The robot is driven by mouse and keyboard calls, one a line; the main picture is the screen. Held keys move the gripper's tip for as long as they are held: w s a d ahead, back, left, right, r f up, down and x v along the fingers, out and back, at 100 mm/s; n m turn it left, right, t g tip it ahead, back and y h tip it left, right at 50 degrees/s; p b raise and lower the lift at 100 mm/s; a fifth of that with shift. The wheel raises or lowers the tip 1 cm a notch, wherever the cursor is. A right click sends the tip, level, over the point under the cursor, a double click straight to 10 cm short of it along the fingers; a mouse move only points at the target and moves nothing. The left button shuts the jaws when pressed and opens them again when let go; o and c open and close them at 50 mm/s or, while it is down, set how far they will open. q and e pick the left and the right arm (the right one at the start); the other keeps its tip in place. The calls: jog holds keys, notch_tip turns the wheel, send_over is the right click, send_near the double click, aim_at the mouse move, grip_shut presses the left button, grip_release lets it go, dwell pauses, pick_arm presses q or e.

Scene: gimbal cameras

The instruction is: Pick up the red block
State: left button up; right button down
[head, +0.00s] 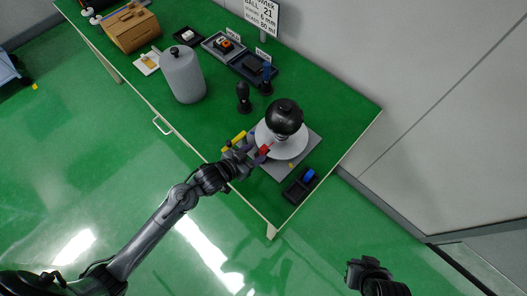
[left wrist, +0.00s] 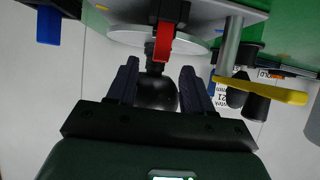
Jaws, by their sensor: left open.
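The small red block (head: 265,150) is at the front-left edge of a white round disc (head: 290,150) on the green table. In the left wrist view the red block (left wrist: 163,42) stands against a dark part at the disc's edge, ahead of my fingertips. My left gripper (head: 251,155) is open, with its fingers on either side of the line to the block. In the left wrist view the left gripper (left wrist: 159,75) has nothing between its fingertips. My right gripper (head: 366,266) hangs over the floor at the lower right; its jaws are unclear.
A black ball (head: 284,116) stands above the disc, on a grey base plate (head: 311,138). A yellow bar (left wrist: 262,91) and metal post (left wrist: 229,45) are close to my left gripper. A dark tray with a blue piece (head: 308,174) lies near the table's right end. A grey canister (head: 183,75) stands farther left.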

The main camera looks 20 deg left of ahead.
aim_at(264, 147)
pick_arm(q)
jog(key=shift+b+x, duration=0.4)
jog(key=shift+x, duration=2.4)
jog(key=shift+r, duration=0.1)
grip_shut()
jog(key=shift+r, duration=0.2)
